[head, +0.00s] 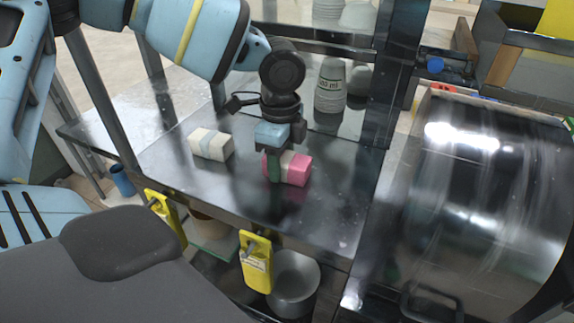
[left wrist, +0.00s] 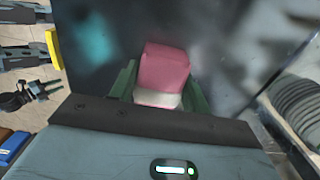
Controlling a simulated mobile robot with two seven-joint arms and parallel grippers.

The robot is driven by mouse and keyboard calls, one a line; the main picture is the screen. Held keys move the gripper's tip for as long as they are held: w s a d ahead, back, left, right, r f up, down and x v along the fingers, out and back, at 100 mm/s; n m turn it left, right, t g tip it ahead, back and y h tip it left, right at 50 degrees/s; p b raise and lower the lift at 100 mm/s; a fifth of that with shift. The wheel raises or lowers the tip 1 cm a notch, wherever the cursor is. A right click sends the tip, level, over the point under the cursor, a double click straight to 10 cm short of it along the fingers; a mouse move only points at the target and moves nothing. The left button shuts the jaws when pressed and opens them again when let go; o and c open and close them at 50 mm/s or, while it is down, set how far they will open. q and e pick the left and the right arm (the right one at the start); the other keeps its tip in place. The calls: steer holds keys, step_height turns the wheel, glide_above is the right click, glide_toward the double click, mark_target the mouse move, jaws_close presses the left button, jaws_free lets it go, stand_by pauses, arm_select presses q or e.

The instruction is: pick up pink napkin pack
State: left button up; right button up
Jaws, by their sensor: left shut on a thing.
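The pink napkin pack (head: 296,170) has a white band and sits on the dark metal shelf (head: 320,208) in the head view. My left gripper (head: 274,168) points down over it, with green fingers around the pack. In the left wrist view the pack (left wrist: 165,72) lies between the two green fingers (left wrist: 160,88), its white band nearest the palm. The left gripper is shut on the pack. I cannot tell whether the pack is lifted off the shelf. My right gripper is not in view.
A white napkin pack (head: 211,144) lies to the left on the same shelf. Stacked cups (head: 330,86) stand behind. Yellow tags (head: 256,262) hang at the front edge, above a grey pot (head: 294,284). A large metal drum (head: 490,190) is at right.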

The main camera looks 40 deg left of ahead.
arm_select(q)
steer(key=shift+r, duration=5)
